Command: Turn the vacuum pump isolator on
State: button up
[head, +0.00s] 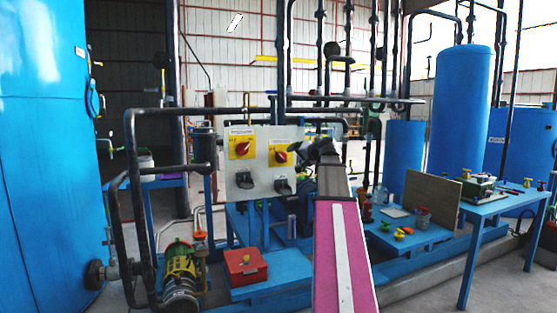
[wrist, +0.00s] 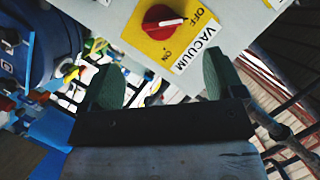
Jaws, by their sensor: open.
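The vacuum isolator (wrist: 163,20) is a red rotary knob on a yellow plate marked OFF and ON, with VACUUM lettered beside it. In the wrist view its white pointer bar is directed toward the OFF side. In the head view two such red knobs sit on the pale panel; the right one (head: 281,157) is nearest my gripper (head: 303,152). In the wrist view my gripper (wrist: 162,64) is open and empty, its two green fingers apart. The knob lies beyond the fingertips, at the top of the view, and the fingers do not touch it.
The other red knob (head: 242,148) is on the panel's left. Dark pipes (head: 185,113) surround the panel. A red box (head: 245,266) and a pump (head: 181,281) stand below it. A blue table (head: 490,207) with several items is at right, and a large blue vessel (head: 45,150) at left.

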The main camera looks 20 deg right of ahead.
aim_at(284, 158)
jog(key=x, duration=1)
jog(key=shift+w+r, duration=0.1)
jog(key=shift+w, duration=0.3)
jog(key=c, duration=0.9)
